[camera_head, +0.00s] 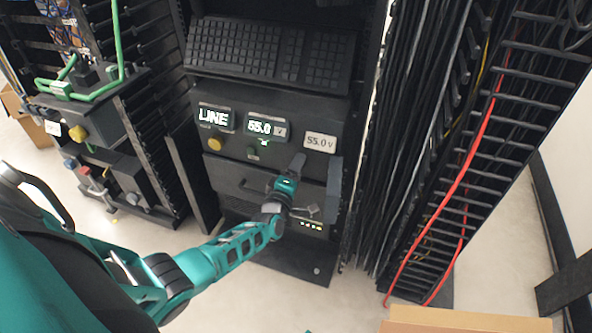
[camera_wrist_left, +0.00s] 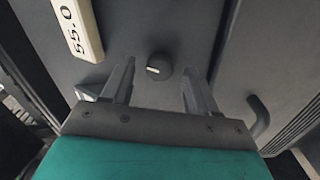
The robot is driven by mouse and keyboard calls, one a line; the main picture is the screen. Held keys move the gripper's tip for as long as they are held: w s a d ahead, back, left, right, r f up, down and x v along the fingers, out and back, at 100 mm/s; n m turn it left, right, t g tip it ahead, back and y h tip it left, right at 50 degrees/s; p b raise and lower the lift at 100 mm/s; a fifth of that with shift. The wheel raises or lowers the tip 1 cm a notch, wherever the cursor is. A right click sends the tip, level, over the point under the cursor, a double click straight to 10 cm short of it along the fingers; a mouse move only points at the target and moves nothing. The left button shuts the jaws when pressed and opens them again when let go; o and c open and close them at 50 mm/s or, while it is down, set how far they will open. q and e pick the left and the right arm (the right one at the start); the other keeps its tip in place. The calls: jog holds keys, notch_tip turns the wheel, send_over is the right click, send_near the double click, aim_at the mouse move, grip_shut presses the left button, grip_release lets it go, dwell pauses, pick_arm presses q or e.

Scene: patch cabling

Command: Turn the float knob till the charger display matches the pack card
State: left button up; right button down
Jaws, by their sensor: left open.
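The charger display (camera_head: 267,127) is lit and reads 55.0 V in the head view. The pack card (camera_head: 320,142) is a pale label to its right reading 55.0 V; it also shows at the upper left of the left wrist view (camera_wrist_left: 78,28). A small dark round knob (camera_wrist_left: 159,66) with a pale mark, apparently the float knob, sits on the panel. My left gripper (camera_head: 303,184) is open before the panel. In the left wrist view its fingers (camera_wrist_left: 158,82) stand either side of the knob with visible gaps. The gripper hides the knob in the head view. My right gripper is not in view.
A LINE display (camera_head: 214,117) and a yellow knob (camera_head: 214,143) are at the panel's left. A dark handle (camera_wrist_left: 259,117) stands right of the fingers in the wrist view. Black cable bundles and a red cable (camera_head: 455,190) hang to the right. Floor is open at front.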

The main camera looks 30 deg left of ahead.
pick_arm(q)
jog(key=shift+s, duration=0.1)
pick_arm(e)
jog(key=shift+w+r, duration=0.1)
pick_arm(q)
jog(key=p+v, duration=0.4)
jog(key=v, duration=0.8)
jog(key=shift+s, duration=0.4)
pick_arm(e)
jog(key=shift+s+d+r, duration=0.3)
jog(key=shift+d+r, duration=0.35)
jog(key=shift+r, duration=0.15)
pick_arm(q)
jog(key=shift+d, duration=0.1)
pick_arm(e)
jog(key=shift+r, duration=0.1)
